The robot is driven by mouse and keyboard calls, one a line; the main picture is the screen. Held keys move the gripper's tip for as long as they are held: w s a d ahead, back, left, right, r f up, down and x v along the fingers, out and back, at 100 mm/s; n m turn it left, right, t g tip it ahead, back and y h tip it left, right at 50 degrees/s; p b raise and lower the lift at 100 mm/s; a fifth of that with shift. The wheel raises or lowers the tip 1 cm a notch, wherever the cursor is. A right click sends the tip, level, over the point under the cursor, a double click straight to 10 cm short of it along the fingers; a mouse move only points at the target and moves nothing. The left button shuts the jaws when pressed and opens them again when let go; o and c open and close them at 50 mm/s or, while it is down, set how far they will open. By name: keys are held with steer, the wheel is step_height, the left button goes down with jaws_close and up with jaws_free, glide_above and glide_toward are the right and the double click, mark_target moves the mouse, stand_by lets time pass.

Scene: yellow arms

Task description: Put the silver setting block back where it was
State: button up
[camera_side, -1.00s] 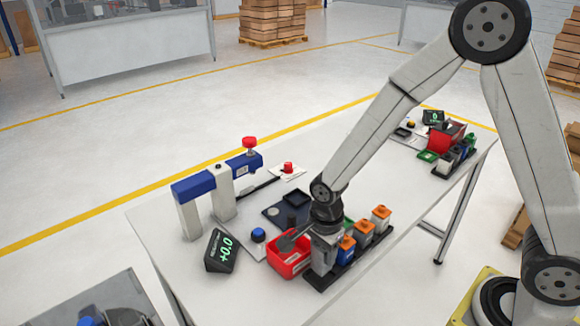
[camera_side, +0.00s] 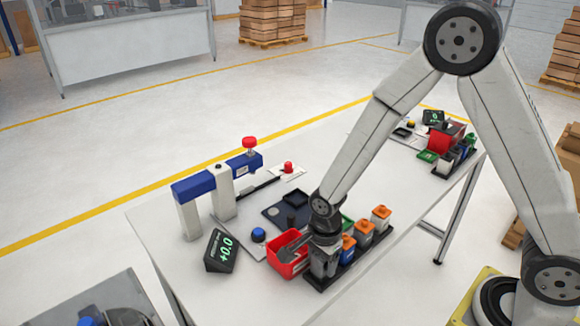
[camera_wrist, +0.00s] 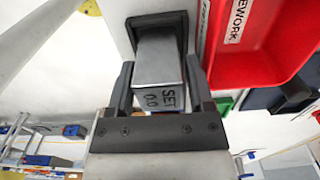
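The silver setting block (camera_wrist: 158,75), marked "SET 0.0", sits between the two dark fingers of my gripper (camera_wrist: 160,68) in the wrist view. The fingers lie against its sides, so my gripper looks shut on it. The block's far end is at a dark-rimmed socket of the black rack (camera_wrist: 158,20); how deep it sits is hard to tell. In the side view my gripper (camera_side: 322,258) points down over the near left end of the black rack (camera_side: 345,272), beside the red bin. My wrist hides most of the block there.
The red bin (camera_side: 284,266), labelled "REWORK" in the wrist view, stands close on the left. Blue and orange-topped blocks (camera_side: 364,232) fill the rack to the right. A display (camera_side: 222,250) reads +0.0. A blue-and-white gauge stand (camera_side: 218,180) is behind.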

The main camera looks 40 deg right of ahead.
steer(key=shift+r, duration=0.15)
step_height(320, 180, up, 12)
stand_by(1.0)
stand_by(0.6)
steer(key=s+d+f+n+t, duration=0.1)
steer(key=s+d+n, duration=0.5)
steer(key=n, duration=1.2)
steer(key=shift+s+d+f+t, duration=0.2)
steer(key=shift+d+t, duration=0.6)
